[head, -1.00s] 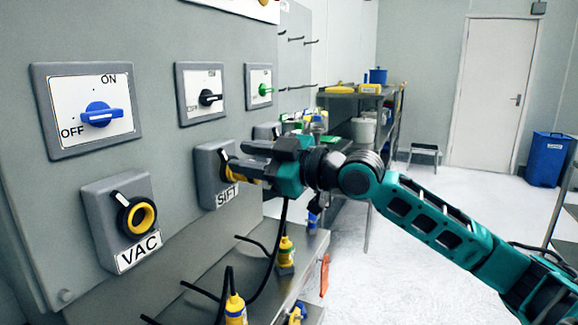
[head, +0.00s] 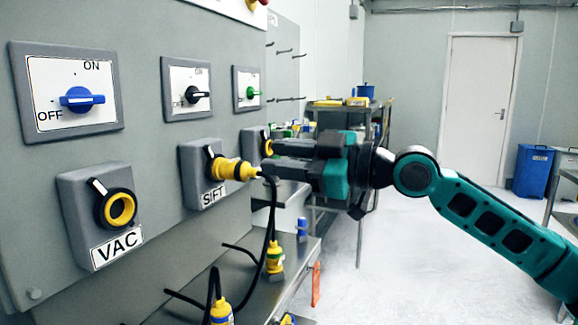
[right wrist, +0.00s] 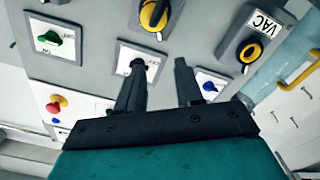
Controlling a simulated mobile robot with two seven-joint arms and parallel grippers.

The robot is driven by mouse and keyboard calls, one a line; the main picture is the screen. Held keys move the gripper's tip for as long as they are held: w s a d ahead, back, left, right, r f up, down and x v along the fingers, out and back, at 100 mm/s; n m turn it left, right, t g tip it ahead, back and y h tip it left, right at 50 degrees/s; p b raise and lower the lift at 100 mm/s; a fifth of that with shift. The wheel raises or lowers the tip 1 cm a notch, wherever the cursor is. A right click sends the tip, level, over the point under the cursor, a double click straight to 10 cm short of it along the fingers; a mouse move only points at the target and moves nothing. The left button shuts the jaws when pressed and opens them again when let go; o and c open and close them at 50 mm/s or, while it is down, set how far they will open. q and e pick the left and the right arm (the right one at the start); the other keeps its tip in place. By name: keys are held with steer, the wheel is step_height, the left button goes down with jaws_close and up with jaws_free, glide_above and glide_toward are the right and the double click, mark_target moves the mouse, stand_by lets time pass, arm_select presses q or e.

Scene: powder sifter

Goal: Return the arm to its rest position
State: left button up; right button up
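My right gripper (head: 272,157) is at the middle of the head view, its fingers pointing left toward the grey panel. In the right wrist view its two fingers (right wrist: 160,64) stand apart with nothing between them. A yellow plug (head: 238,170) sits in the SIFT socket (head: 197,185), with a black cable (head: 268,215) hanging from its outer end. The fingertips are just right of the plug's end; whether they touch it, I cannot tell. My right arm (head: 490,220) stretches to the lower right. My left gripper is not in view.
The VAC socket (head: 85,215) is empty. Blue (head: 82,98), black (head: 196,95) and green (head: 250,92) switches are above. A steel shelf (head: 265,265) with yellow connectors lies below. A cart (head: 345,112) stands behind the arm; the floor rightward is mostly open.

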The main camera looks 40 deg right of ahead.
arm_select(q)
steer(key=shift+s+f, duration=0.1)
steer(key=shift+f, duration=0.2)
arm_select(e)
steer(key=shift+s+d, duration=0.2)
steer(key=shift+s, duration=0.15)
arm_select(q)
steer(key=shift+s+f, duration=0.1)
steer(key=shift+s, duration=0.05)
